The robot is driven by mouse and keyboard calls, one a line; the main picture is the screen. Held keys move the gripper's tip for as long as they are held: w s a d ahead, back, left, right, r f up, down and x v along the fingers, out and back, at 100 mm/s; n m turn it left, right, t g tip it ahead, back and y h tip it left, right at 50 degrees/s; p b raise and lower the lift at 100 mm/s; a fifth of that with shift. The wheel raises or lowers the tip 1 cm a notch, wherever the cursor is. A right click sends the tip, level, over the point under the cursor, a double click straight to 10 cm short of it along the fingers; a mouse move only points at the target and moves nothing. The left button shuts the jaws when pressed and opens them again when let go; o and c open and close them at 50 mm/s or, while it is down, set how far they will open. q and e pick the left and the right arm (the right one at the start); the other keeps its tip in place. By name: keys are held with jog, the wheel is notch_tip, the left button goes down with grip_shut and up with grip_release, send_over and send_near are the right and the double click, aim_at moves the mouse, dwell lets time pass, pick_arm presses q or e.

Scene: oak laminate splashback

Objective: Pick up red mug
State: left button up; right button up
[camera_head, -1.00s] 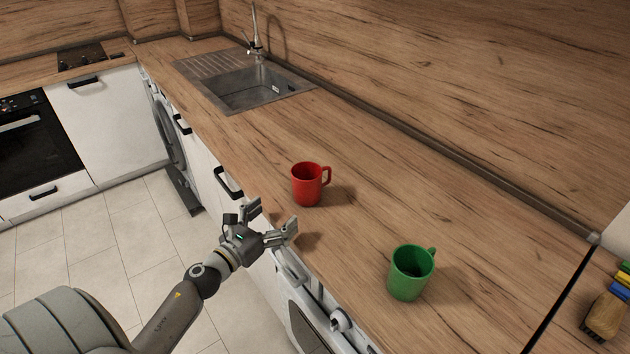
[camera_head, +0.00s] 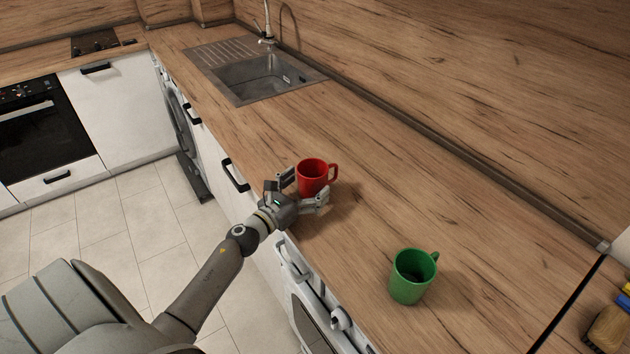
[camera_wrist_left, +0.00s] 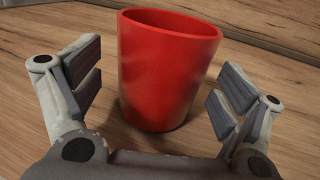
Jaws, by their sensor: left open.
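The red mug (camera_head: 313,174) stands upright on the wooden counter, its handle pointing right and away from my gripper. My left gripper (camera_head: 304,189) is open at the mug's near side, with one finger on each side of it. In the left wrist view the red mug (camera_wrist_left: 167,70) sits upright between the open fingers of the left gripper (camera_wrist_left: 160,88). A gap shows between each finger pad and the mug. The mug's handle is hidden in that view. My right gripper is in neither view.
A green mug (camera_head: 412,277) stands upright on the counter, nearer and to the right. A metal sink (camera_head: 262,80) lies farther back. A brush (camera_head: 607,328) is at the right edge. The counter between the red mug and the splashback is clear.

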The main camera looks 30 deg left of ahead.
aim_at(320, 173)
pick_arm(q)
jog(key=w, duration=0.3)
jog(key=shift+w+d, duration=0.1)
jog(key=shift+d, duration=0.1)
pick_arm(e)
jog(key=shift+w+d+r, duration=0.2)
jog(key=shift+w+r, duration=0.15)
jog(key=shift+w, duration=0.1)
pick_arm(q)
jog(key=c, duration=1.3)
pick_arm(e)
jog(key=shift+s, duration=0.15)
pick_arm(q)
jog(key=shift+r, duration=0.2)
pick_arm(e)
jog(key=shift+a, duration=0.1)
